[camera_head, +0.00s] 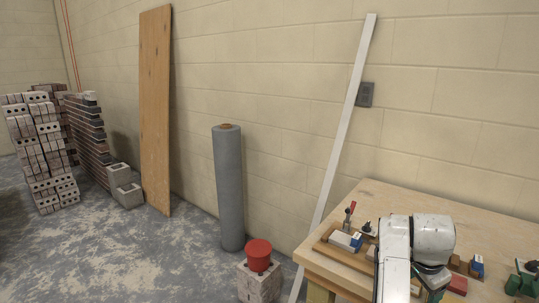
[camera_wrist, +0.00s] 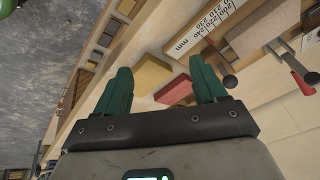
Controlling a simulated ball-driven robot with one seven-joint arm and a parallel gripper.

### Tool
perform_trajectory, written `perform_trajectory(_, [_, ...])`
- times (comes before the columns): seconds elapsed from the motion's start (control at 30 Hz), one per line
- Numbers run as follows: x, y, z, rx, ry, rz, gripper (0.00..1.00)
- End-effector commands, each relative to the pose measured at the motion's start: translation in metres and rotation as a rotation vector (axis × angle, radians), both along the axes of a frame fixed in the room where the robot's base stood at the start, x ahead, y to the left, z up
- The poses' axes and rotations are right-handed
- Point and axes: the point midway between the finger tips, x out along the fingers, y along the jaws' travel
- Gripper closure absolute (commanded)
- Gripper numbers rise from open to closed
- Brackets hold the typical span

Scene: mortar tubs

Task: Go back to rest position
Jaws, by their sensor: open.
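In the wrist view my gripper (camera_wrist: 161,82) has its two green fingers spread wide apart, with nothing held between them. Beyond the fingers lie a yellow block (camera_wrist: 152,73) and a dark red block (camera_wrist: 175,91) on the wooden worktable (camera_wrist: 135,122). In the head view my white arm is at the lower right, over the worktable (camera_head: 470,217). The arm hides most of the gripper there, and the fingers cannot be made out clearly.
A wooden board with a red-handled clamp (camera_head: 349,216) and small blocks lies on the table. A grey roll (camera_head: 228,190), a plywood sheet (camera_head: 155,110) and a white strip (camera_head: 340,140) stand by the wall.

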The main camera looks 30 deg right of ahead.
Motion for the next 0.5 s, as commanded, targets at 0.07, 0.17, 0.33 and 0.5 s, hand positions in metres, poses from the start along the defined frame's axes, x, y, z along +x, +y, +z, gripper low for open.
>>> perform_trajectory(0.07, [0.000,0.023,-0.015,-0.051,0.036,0.187,0.29])
perform_trajectory(0.17, [0.002,0.055,-0.031,-0.103,0.070,0.438,0.29])
perform_trajectory(0.33, [-0.002,0.125,-0.059,-0.167,0.114,0.876,0.29])
perform_trajectory(0.5, [-0.019,0.204,-0.082,-0.200,0.121,1.295,0.29])
